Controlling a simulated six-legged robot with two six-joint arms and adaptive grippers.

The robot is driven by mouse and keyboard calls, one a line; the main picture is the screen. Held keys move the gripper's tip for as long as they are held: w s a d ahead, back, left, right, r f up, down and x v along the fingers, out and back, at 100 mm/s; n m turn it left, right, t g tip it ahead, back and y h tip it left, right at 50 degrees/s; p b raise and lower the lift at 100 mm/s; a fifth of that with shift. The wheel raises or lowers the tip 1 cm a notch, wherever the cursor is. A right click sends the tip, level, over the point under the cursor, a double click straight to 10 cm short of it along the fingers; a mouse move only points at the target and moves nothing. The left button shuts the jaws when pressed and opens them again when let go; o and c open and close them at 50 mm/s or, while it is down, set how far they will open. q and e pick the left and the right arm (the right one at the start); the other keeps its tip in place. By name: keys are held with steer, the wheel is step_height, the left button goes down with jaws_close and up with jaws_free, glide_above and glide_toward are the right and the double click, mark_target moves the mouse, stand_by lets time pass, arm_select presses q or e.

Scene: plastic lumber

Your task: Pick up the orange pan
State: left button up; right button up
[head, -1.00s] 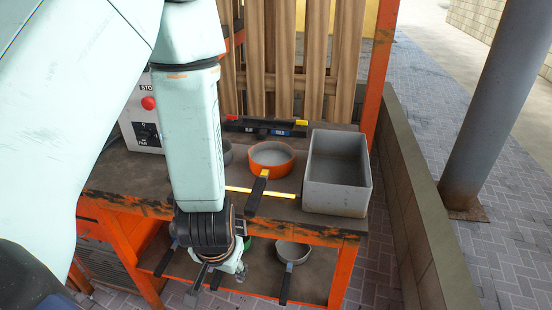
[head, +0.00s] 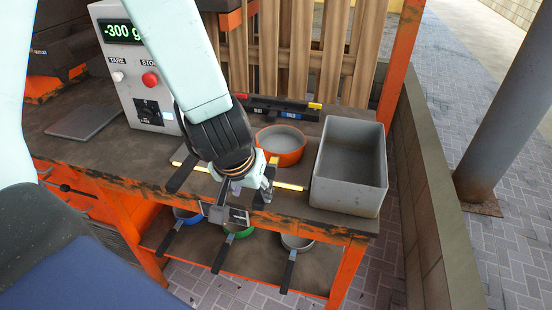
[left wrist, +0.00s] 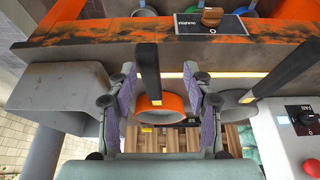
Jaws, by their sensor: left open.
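The orange pan (head: 280,152) sits on the upper bench top, left of the grey bin. In the head view its handle is mostly hidden behind my left gripper (head: 243,197). In the left wrist view the orange pan (left wrist: 160,104) shows with its black handle pointing up the picture, between the purple-padded fingers of my left gripper (left wrist: 163,92). The gripper is open, with a finger on each side of the handle and clear space at both sides; I cannot tell its exact height over the handle. My right gripper is in neither view.
The grey bin (head: 346,178) stands close to the pan's right. A grey pan (left wrist: 236,98) lies beside it in the left wrist view. A scale box (head: 136,62) reads -300 g. Several pans, including a green one (head: 238,231), lie on the lower shelf. A yellow strip crosses the bench.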

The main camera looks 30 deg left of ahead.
mark_target(258, 194)
arm_select(q)
steer(key=shift+w+d+f+b, duration=0.4)
steer(key=shift+w+f, duration=0.2)
steer(key=shift+f, duration=0.25)
steer(key=f, duration=0.1)
steer(key=w+a+f+b, duration=0.1)
steer(key=f, duration=0.1)
steer(key=shift+w+a, duration=0.3)
steer(key=shift+a, duration=0.05)
steer(key=shift+s+d+r, duration=0.15)
steer(key=shift+d+r, duration=0.25)
steer(key=shift+d, duration=0.15)
steer(key=shift+c, duration=0.5)
steer(key=shift+a+f, duration=0.25)
steer(key=shift+a, duration=0.15)
steer(key=c, duration=0.5)
steer(key=shift+c, duration=0.5)
steer(key=shift+d+r, duration=0.2)
steer(key=shift+d, duration=0.1)
jaws_close()
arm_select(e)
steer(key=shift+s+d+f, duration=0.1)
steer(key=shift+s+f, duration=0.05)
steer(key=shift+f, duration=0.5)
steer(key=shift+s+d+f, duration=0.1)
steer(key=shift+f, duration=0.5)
